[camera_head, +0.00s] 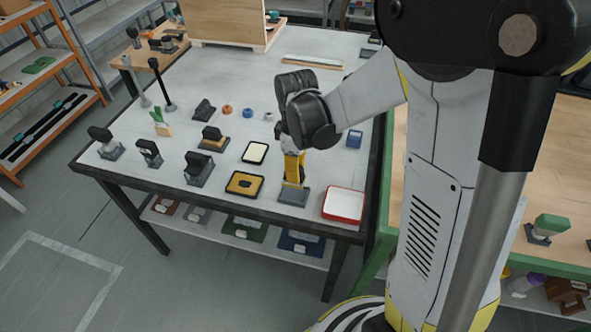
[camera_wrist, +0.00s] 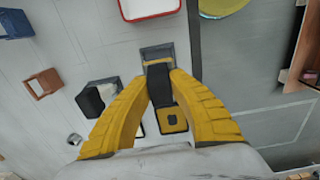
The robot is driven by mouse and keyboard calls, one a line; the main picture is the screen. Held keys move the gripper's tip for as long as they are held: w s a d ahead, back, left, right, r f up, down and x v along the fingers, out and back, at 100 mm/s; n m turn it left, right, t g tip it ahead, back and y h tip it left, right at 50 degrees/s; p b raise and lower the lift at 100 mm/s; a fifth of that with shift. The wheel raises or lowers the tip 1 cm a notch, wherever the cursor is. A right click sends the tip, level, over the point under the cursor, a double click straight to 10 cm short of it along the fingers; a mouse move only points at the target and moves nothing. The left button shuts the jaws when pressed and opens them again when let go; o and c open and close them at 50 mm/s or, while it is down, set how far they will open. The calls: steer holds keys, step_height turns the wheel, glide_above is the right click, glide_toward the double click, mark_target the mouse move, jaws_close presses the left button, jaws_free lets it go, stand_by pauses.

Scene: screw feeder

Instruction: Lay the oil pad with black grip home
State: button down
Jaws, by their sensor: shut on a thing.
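My gripper (camera_head: 292,179) is over the front part of the grey table, its yellow fingers pointing down. In the wrist view its fingertips (camera_wrist: 160,76) are shut on a black grip (camera_wrist: 161,92), which belongs to the oil pad. The pad's underside is mostly hidden; a thin tan edge shows by the fingertips. Just below is a dark grey square plate (camera_head: 294,196), which also shows in the wrist view (camera_wrist: 156,51). I cannot tell whether the pad touches the plate.
A red-rimmed white tray (camera_head: 344,220) stands right of the plate. A black-framed tray with a yellow pad (camera_head: 244,184) is to the left, and one with a pale pad (camera_head: 255,152) lies behind it. Several black-gripped blocks (camera_head: 199,170) stand further left. The table's front edge is close.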

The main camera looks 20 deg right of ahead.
steer(key=shift+f+b, duration=1.85)
steer(key=shift+f, duration=0.35)
steer(key=shift+f, duration=0.1)
steer(key=shift+f, duration=0.1)
steer(key=shift+b, duration=0.3)
steer(key=shift+f+b, duration=0.4)
steer(key=shift+f, duration=0.1)
steer(key=shift+f+b, duration=0.45)
